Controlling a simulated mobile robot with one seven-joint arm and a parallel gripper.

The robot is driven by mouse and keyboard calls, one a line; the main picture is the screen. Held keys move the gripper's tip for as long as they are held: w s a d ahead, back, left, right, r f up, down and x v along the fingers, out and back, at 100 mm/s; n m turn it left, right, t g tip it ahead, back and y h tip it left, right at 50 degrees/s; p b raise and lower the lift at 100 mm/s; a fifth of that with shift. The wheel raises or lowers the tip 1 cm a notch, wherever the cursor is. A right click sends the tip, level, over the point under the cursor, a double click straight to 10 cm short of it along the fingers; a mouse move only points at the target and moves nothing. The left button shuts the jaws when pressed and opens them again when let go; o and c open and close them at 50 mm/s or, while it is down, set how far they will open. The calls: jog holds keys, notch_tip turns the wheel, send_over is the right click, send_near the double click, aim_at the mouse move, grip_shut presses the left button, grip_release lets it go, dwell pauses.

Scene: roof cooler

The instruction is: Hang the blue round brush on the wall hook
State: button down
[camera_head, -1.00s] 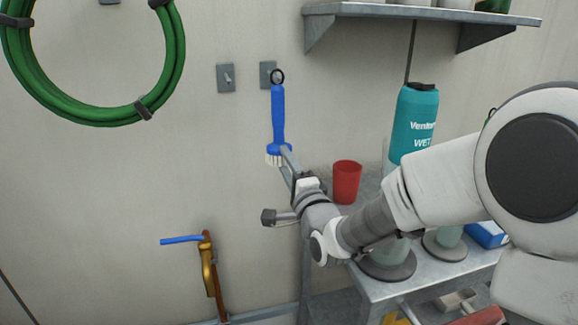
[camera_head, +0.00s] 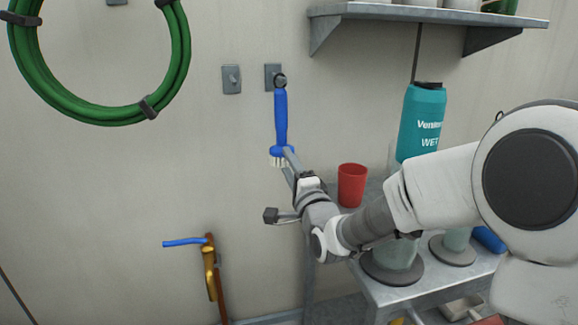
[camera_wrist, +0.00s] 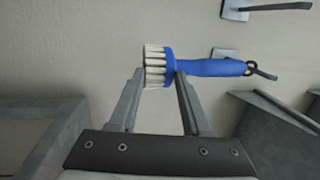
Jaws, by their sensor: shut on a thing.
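The blue round brush (camera_head: 281,118) is upright in the head view, bristles at the bottom and a dark hanging loop (camera_head: 280,80) at the top. My gripper (camera_head: 289,153) is shut on it near the round head. In the wrist view the brush (camera_wrist: 212,67) lies across the fingertips (camera_wrist: 158,74), bristles to the left, loop to the right. The loop overlaps the right grey wall hook plate (camera_head: 270,72); I cannot tell whether it is around the peg. A second wall hook (camera_head: 231,79) to the left is empty.
A green hose coil (camera_head: 108,112) hangs at the upper left. A metal shelf (camera_head: 430,12) is at the upper right. A red cup (camera_head: 351,185) and a teal bottle (camera_head: 422,120) stand right of my gripper. A brass tap (camera_head: 209,270) is below left.

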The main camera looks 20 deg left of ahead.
jog(key=shift+c, duration=1.4)
grip_release()
jog(key=shift+s+f, duration=0.1)
